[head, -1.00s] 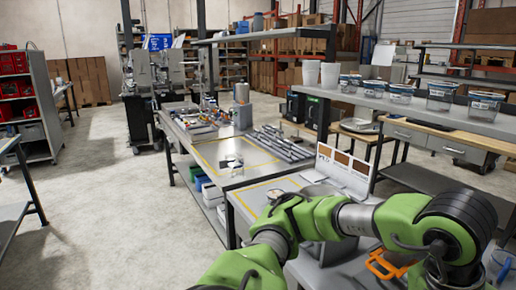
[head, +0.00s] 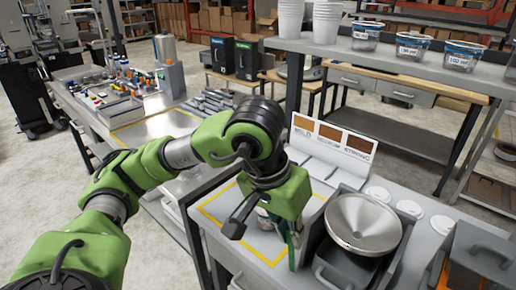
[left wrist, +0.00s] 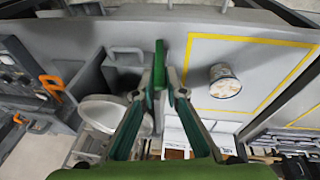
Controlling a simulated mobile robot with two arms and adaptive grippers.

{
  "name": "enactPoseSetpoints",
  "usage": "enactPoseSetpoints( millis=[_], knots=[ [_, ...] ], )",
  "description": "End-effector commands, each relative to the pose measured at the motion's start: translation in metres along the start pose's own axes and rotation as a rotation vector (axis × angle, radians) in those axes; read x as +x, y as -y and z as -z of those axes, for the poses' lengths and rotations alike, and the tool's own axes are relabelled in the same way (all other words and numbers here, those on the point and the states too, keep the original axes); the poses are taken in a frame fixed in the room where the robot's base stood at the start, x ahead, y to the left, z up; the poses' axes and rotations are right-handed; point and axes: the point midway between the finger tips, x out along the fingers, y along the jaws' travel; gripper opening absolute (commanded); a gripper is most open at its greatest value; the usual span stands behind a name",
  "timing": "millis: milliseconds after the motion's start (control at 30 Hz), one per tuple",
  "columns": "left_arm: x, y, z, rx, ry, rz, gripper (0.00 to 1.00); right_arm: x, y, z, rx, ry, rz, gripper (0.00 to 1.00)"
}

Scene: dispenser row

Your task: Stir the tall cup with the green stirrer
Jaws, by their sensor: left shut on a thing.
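My left gripper (head: 294,232) points down over the grey counter, shut on the green stirrer (head: 292,252). In the left wrist view the fingers (left wrist: 160,92) close on the stirrer (left wrist: 160,62), which extends beyond the fingertips. A cup (left wrist: 224,80) with a dark label and pale, speckled contents stands inside the yellow outline, to the right of the stirrer and apart from it. In the head view the cup (head: 264,217) is mostly hidden behind my gripper. My right gripper is not in view.
A metal funnel bowl (head: 364,221) sits on a dark bin to the right. A sign board (head: 332,138) stands behind. White cups (head: 326,22) and labelled tubs (head: 411,45) are on the shelf above. The yellow-outlined area (head: 225,205) has bare room.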

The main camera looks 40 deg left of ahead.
Motion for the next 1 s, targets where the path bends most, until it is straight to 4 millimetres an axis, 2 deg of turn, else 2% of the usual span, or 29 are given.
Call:
enactPoseSetpoints(
  millis=[33, 167, 300, 500, 700, 1000],
  knots=[
    [-0.011, 0.003, 0.011, -0.024, 0.000, 0.006, 0.01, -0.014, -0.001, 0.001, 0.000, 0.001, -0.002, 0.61],
    [-0.027, 0.020, 0.047, -0.106, -0.005, 0.034, 0.01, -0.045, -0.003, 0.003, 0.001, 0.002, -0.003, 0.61],
    [-0.040, 0.052, 0.087, -0.205, -0.015, 0.089, 0.01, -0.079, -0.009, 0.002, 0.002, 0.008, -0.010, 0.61],
    [-0.049, 0.099, 0.123, -0.309, -0.026, 0.170, 0.01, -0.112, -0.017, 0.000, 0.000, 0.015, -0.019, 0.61],
    [-0.048, 0.122, 0.134, -0.347, -0.031, 0.209, 0.01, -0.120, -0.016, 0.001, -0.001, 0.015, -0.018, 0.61],
    [-0.035, 0.125, 0.131, -0.348, -0.032, 0.212, 0.01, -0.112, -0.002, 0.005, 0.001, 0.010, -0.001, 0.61]
  ],
)
